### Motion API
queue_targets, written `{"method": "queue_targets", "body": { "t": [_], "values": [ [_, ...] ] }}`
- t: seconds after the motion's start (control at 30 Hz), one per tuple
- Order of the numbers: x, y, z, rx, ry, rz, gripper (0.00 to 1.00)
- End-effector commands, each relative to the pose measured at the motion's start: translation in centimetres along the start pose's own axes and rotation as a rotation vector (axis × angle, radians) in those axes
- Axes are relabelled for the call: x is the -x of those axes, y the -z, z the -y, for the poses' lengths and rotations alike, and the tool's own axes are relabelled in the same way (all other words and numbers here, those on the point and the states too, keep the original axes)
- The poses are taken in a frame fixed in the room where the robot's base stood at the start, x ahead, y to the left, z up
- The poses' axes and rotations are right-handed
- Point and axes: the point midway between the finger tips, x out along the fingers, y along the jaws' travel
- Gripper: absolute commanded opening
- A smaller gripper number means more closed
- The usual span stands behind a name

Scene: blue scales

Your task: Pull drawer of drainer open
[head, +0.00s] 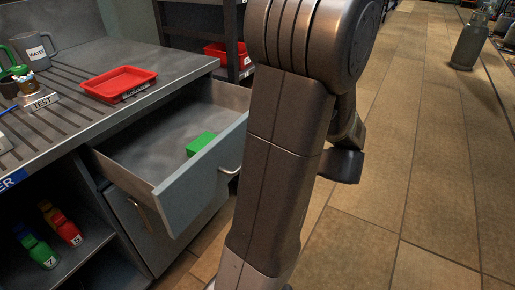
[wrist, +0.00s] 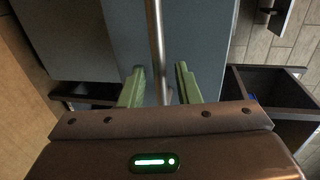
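The drainer's drawer (head: 172,190) stands pulled out from under the grey counter in the head view, showing its inside floor. A green block (head: 200,144) lies in it. Part of its metal handle (head: 230,171) shows on the blue-grey front; my arm hides the rest. In the wrist view the handle bar (wrist: 155,35) runs upright before the drawer front (wrist: 200,45). My gripper (wrist: 161,84) is open, its two green fingers apart on either side of the bar's line, the left finger nearer. Contact cannot be told. The head view does not show the fingertips.
A red tray (head: 119,84), a grey mug (head: 36,50) and a TEST label (head: 41,102) are on the ribbed drainer top (head: 75,110). Coloured bottles (head: 62,224) stand on the shelf below. A dark rack (head: 205,20) is behind. Tiled floor (head: 430,170) is open to the right.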

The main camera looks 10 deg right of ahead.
Motion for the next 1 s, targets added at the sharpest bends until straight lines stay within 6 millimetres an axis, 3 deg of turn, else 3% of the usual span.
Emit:
{"method": "queue_targets", "body": {
  "t": [0.5,0.7,1.0],
  "values": [
    [9.7,0.1,0.1,-0.001,0.0,-0.004,0.3],
    [11.4,0.0,0.0,0.0,0.0,-0.001,0.3],
    [11.7,0.0,0.0,0.0,0.0,0.0,0.3]
  ]
}}
